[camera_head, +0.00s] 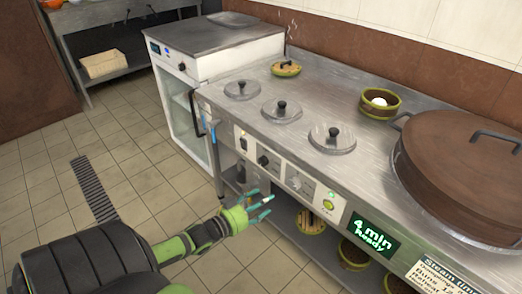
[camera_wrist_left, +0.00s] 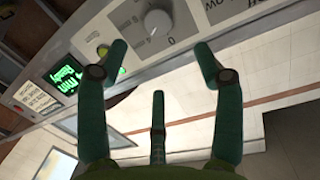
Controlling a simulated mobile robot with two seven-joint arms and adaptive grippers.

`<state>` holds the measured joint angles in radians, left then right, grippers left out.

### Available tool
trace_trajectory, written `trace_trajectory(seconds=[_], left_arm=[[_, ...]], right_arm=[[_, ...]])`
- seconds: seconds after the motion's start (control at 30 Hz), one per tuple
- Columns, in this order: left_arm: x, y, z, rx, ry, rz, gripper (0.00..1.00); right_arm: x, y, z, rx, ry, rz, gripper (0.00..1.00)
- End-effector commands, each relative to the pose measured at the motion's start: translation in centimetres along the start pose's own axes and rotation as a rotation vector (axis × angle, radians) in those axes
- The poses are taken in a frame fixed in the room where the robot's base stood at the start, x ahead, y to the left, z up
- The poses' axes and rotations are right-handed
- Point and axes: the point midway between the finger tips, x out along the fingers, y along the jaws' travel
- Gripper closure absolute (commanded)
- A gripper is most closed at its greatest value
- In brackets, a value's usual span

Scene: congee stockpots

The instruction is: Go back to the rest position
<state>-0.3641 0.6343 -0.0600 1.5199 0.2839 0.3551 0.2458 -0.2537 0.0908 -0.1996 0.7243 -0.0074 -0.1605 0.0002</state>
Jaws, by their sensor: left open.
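My left gripper (camera_head: 262,204) is in front of the steel counter's control panel, low and near its knobs. Its teal fingers are spread apart and hold nothing. In the left wrist view the open fingers (camera_wrist_left: 160,60) point at the panel, with a grey knob (camera_wrist_left: 158,24) beyond the gap between them. I cannot tell that any finger touches the panel. In the head view a panel knob (camera_head: 263,160) and a lit green button (camera_head: 328,205) show near the hand. My right gripper is not in view.
The steel counter (camera_head: 330,90) carries several small lidded pots (camera_head: 282,109), a bamboo steamer with a white item (camera_head: 380,101) and a large brown lid (camera_head: 460,165). A green display (camera_head: 370,236) reads "4 min Ready". Steamers (camera_head: 311,221) sit on the lower shelf.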

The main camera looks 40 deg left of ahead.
Motion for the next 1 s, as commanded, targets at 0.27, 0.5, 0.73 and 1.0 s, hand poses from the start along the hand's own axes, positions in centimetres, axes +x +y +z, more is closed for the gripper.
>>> trace_trajectory(seconds=[0.27, 0.5, 0.73, 1.0], left_arm=[[0.0, 0.0, 0.0, 0.000, 0.001, 0.000, 0.33], [0.0, 0.0, 0.0, -0.001, 0.000, 0.000, 0.33], [-1.8, 0.1, 4.9, -0.005, -0.157, -0.054, 0.33], [-12.2, 6.0, 20.2, -0.011, -0.703, -0.110, 0.33]], right_arm=[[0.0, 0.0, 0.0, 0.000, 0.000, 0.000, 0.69], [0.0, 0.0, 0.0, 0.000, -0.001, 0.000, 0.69], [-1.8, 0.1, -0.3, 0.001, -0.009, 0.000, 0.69], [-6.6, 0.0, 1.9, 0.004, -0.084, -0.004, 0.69]])
